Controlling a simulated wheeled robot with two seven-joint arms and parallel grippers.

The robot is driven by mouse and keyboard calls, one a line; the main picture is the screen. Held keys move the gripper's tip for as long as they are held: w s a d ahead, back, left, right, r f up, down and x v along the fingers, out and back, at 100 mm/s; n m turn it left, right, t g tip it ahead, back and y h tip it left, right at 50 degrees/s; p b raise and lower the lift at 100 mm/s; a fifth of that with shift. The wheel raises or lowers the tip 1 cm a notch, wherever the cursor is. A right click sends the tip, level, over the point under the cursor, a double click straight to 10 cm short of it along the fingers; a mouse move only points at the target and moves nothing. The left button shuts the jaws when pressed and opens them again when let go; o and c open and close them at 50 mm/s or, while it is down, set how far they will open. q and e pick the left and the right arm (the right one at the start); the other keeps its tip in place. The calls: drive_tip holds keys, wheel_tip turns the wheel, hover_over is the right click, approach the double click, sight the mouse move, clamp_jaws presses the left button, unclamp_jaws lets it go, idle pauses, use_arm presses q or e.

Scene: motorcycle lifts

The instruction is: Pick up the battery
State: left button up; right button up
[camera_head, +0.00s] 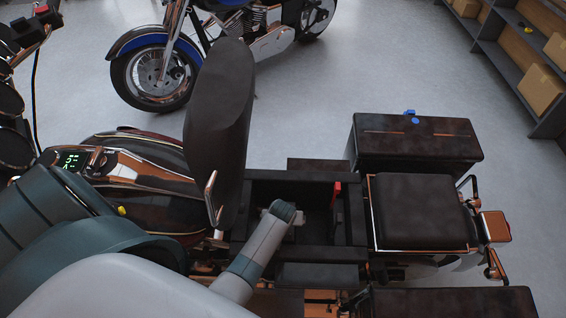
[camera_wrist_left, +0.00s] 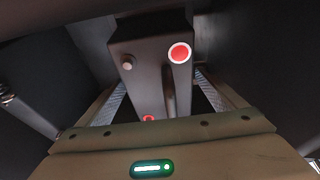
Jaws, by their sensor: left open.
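The battery (camera_wrist_left: 150,42) shows in the left wrist view as a dark box with a red round terminal and a grey one on its near end. My left gripper (camera_wrist_left: 158,84) is open, with its textured finger pads on either side of the battery. I cannot tell whether they touch it. In the head view my left gripper (camera_head: 296,220) is down in the open bay under the raised seat, mostly hidden by my arm. I cannot make out the battery clearly there. My right gripper is not in view.
The raised seat (camera_head: 218,110) stands left of the bay. A red part (camera_head: 337,190) sits at the bay's right side. The rear seat (camera_head: 420,210) and a side case (camera_head: 415,145) lie to the right. A blue motorcycle (camera_head: 160,70) stands behind, with open floor between.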

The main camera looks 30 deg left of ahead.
use_arm(q)
drive_tip(key=shift+c, duration=0.6)
drive_tip(key=c, duration=2.1)
drive_tip(key=shift+o, duration=0.2)
drive_tip(key=shift+w+r, duration=0.1)
drive_tip(key=shift+w, duration=0.05)
drive_tip(key=shift+r, duration=0.1)
drive_tip(key=shift+r, duration=4.9)
